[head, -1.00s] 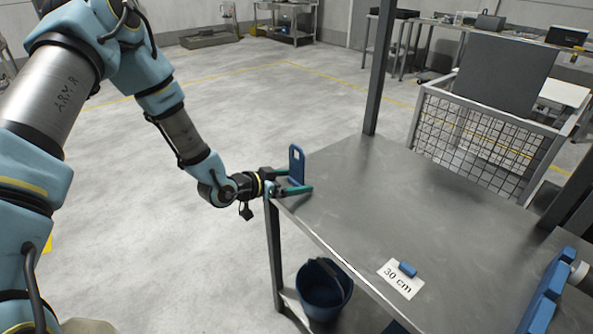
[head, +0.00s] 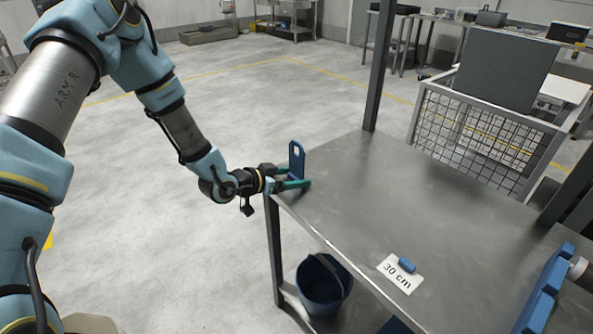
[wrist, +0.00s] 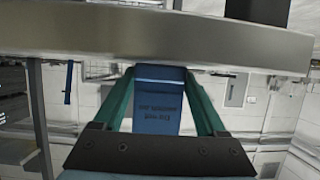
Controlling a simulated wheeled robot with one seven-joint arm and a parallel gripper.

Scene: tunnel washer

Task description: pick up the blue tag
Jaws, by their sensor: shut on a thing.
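The blue tag (head: 297,160) is a flat upright plate with a hole near its top. In the head view it stands at the left corner of the metal table (head: 345,190). My gripper (head: 293,178) reaches in from the left, its teal fingers shut on the tag. In the wrist view the tag (wrist: 157,100), with small dark lettering on it, lies between the two fingers (wrist: 160,95). Whether the tag's lower edge touches the table is hard to tell.
A white "30 cm" card (head: 400,280) with a small blue block (head: 407,265) lies near the table's front edge. A blue bucket (head: 323,285) is below. A post (head: 381,70) rises behind; a wire cage (head: 480,140) stands beyond. The table's middle is clear.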

